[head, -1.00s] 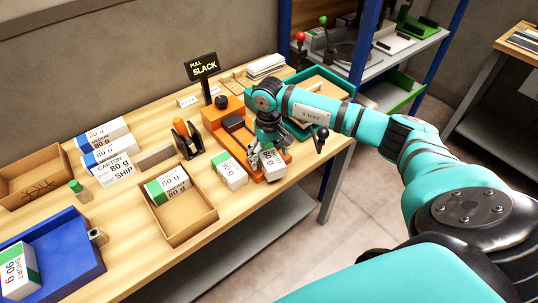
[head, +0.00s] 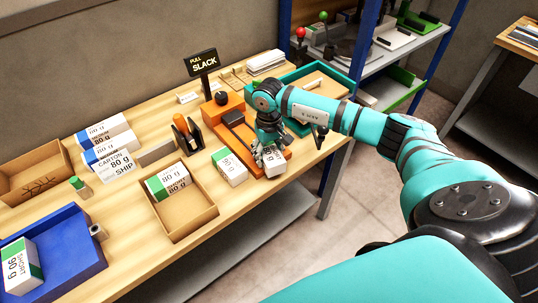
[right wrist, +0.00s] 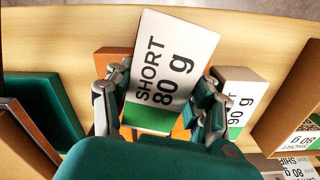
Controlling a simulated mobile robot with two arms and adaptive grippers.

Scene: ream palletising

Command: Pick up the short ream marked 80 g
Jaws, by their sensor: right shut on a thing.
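The short ream marked 80 g (right wrist: 165,75) is white with a green band at one end, and its label reads clearly in the right wrist view. It is between the fingers of my right gripper (right wrist: 163,100), which is shut on it. In the head view my right gripper (head: 268,150) points down over the front of the orange stand, and the ream (head: 275,169) shows partly below the fingers. I cannot tell whether the ream is clear of the surface under it. My left gripper is not in view.
Another green-banded ream (head: 231,167) lies just left of the held one; it reads 90 g in the right wrist view (right wrist: 238,98). An open carton (head: 206,217) holds reams further left. A blue tray (head: 84,268) holds a short 90 g ream. A teal tray (head: 340,81) stands behind.

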